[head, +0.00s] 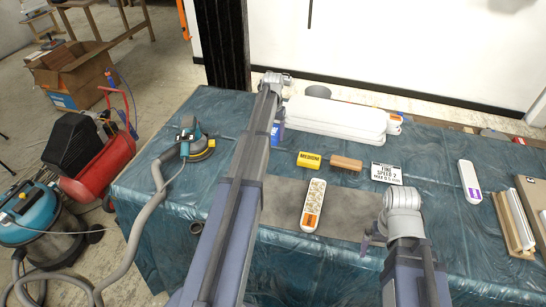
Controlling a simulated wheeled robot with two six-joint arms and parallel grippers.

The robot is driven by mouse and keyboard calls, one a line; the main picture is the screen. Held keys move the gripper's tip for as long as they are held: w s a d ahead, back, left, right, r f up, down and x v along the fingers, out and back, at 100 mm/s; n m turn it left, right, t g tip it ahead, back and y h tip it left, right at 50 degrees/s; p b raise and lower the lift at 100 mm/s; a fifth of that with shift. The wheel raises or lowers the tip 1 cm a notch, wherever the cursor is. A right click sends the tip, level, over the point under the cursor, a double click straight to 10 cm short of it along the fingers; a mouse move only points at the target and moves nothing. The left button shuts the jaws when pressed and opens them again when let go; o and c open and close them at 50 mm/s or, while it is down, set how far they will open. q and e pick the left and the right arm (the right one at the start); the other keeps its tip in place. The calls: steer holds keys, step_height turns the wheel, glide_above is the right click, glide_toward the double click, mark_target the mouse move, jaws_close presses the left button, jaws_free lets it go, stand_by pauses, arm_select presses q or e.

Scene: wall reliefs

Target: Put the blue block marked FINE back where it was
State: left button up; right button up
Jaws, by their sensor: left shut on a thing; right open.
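A blue block (277,134) shows in part just right of my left forearm, near the stacked white panels; any word on it is too small or hidden to read. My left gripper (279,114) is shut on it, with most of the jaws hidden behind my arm. My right gripper (371,240) is open and empty, low over the front part of the table. A yellow block marked MEDIUM (309,160) and a brown block (346,163) lie side by side. A white card (387,173) right of them reads FINE, SPEED 2.
A white holder with an orange label (313,206) lies on a grey mat (340,222). White panels (335,117) lie at the back. A sander with a hose (194,140) is at left, a white-and-purple tool (469,181) and framed panels (515,220) at right.

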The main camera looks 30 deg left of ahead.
mark_target(273, 157)
arm_select(q)
steer(key=shift+f+b, duration=5.1)
steer(key=shift+f, duration=0.05)
steer(key=shift+r, duration=0.15)
steer(key=o, duration=0.9)
steer(key=shift+f, duration=0.2)
steer(key=shift+c, duration=0.2)
steer(key=o, duration=0.4)
steer(key=shift+o, duration=0.2)
steer(key=shift+r, duration=0.15)
step_height(273, 157, up, 12)
steer(key=p, duration=1.2)
